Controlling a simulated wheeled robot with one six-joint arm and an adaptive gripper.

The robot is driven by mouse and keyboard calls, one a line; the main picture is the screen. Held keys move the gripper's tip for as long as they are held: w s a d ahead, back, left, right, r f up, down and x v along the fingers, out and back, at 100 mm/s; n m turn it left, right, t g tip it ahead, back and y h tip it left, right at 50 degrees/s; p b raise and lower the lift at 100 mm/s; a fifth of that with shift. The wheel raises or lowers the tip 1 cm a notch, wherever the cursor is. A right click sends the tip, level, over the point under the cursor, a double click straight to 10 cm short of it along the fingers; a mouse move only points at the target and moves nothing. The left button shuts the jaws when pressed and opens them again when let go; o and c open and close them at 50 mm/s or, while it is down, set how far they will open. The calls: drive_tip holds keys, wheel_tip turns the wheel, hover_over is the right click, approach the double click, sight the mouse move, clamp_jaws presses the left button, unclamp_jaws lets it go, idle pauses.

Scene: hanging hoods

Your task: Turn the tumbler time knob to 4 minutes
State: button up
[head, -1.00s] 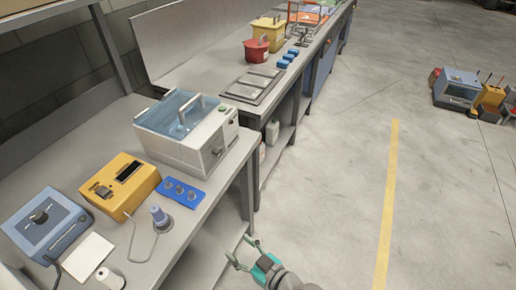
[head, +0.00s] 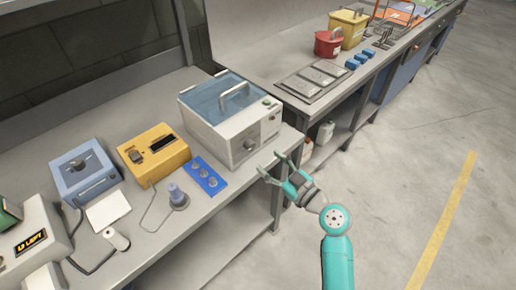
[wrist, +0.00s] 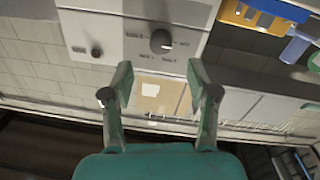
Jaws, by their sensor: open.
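The tumbler (head: 222,125) is a white box with a clear blue lid and handle, standing at the bench corner. Its front panel carries a large dark knob (wrist: 161,40) ringed by small labels too blurred to read. A smaller knob (wrist: 96,52) sits to its left in the wrist view. The large knob also shows in the head view (head: 249,145). I cannot read which setting it points to. My gripper (head: 270,163) is open and empty, in front of the panel. In the wrist view my gripper (wrist: 159,68) has its fingers spread below the large knob, apparently apart from it.
A blue block with several round wells (head: 204,174), a yellow device (head: 153,153) and a blue-grey device (head: 85,172) stand left of the tumbler. A second bench (head: 285,70) runs behind, to the right. The floor at right is clear.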

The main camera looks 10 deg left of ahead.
sight(252, 148)
drive_tip(key=x, duration=0.7)
drive_tip(key=shift+w+a, duration=0.1)
drive_tip(key=shift+a, duration=0.15)
clamp_jaws()
